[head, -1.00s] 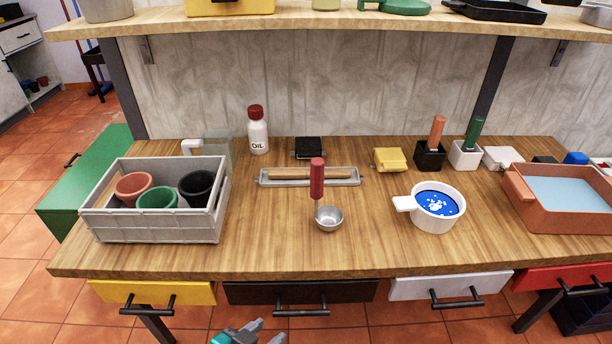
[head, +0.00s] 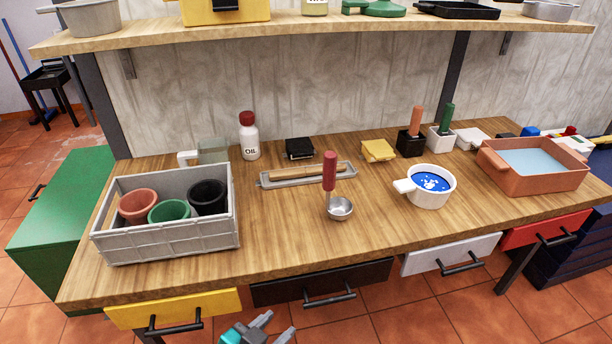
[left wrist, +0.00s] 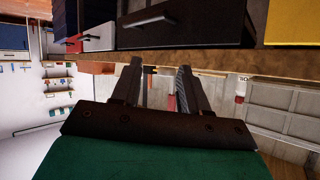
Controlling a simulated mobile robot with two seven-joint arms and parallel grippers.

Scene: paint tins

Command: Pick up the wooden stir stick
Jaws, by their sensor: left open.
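The wooden stir stick (head: 305,171) lies lengthwise in a shallow grey tray (head: 351,179) at the middle back of the workbench. My left gripper (head: 277,326) is low at the bottom of the head view, in front of the bench's front edge and well away from the stick. Its two fingers are apart with nothing between them. In the left wrist view, the open fingers (left wrist: 160,80) point toward the bench edge and drawers; I cannot make out the stick there. My right gripper is not in view.
A red-handled ladle (head: 330,172) stands in front of the tray. A grey crate (head: 170,238) with several pots is at left. A white cup of blue paint (head: 428,203) is at right. An oil bottle (head: 249,140) stands behind. The shelf (head: 330,32) overhangs the back.

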